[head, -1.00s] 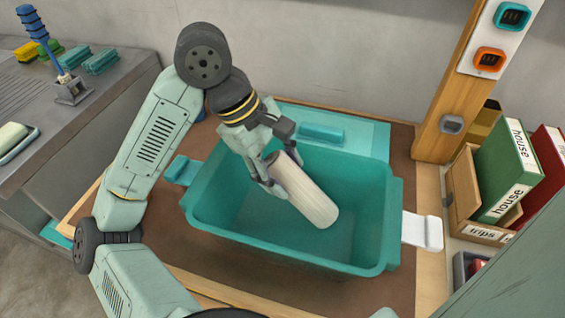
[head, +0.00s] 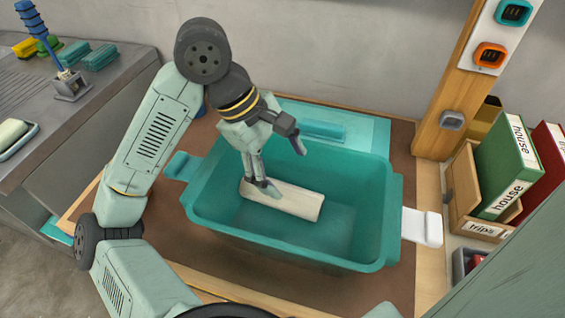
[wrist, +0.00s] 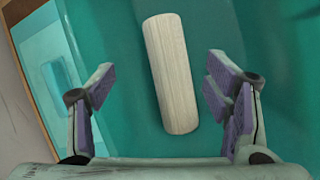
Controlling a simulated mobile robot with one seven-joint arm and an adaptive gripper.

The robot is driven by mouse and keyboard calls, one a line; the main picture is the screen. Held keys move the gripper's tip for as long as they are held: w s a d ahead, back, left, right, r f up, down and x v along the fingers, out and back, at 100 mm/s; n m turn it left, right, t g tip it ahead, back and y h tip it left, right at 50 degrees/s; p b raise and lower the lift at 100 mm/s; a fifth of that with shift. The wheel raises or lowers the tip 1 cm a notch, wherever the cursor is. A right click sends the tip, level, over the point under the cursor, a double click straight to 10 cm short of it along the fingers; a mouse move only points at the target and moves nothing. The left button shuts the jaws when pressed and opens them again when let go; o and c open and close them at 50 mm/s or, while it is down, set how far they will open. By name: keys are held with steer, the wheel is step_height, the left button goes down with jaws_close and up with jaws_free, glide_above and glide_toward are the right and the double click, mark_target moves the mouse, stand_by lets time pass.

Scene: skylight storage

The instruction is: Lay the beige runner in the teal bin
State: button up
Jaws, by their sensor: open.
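The beige runner (head: 290,203), a rolled cylinder, lies on its side inside the teal bin (head: 386,215). It also shows in the wrist view (wrist: 172,75), clear of both fingers. My gripper (head: 283,166) is open and empty, above the runner's left end and inside the bin's rim. In the wrist view my gripper (wrist: 158,100) has its fingers spread wide, with the runner lying beyond them. One finger covers a small part of the runner in the head view.
The bin stands on a brown board (head: 400,165), with a teal lid (head: 365,135) behind it. A wooden post (head: 440,110) and several binders (head: 507,170) stand at the right. A grey counter (head: 100,110) is at the left. The bin's floor right of the runner is free.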

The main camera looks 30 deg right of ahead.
steer(key=shift+r, duration=0.1)
steer(key=v, duration=1.2)
